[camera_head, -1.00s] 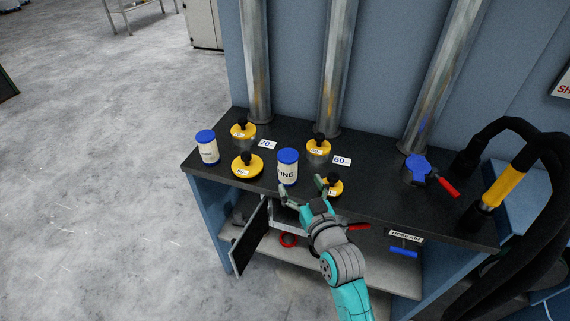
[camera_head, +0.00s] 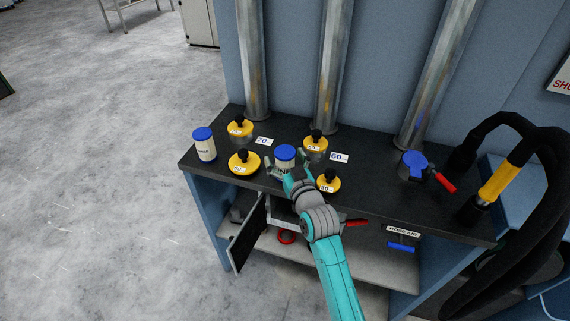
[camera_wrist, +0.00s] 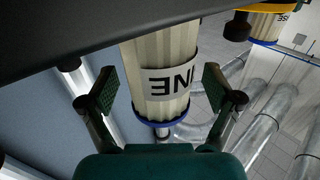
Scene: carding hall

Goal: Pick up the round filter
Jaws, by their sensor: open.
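A round filter (camera_head: 285,168) stands upright on the dark bench, a pleated pale cylinder with blue ends and a white label. In the wrist view it appears inverted (camera_wrist: 165,60), with "INE" readable on its label. My gripper (camera_head: 287,163) is open around it. In the wrist view my gripper (camera_wrist: 158,89) has one pad on each side of the filter, with a visible gap on both sides. A second round filter (camera_head: 205,149) with a blue lid stands at the bench's left end; its label is too small to read here.
Yellow discs with black knobs stand close by: front left (camera_head: 243,166), right beside my gripper (camera_head: 328,185), and behind (camera_head: 315,138) and (camera_head: 239,129). Steel pipes rise behind. An open door (camera_head: 248,236) hangs below.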

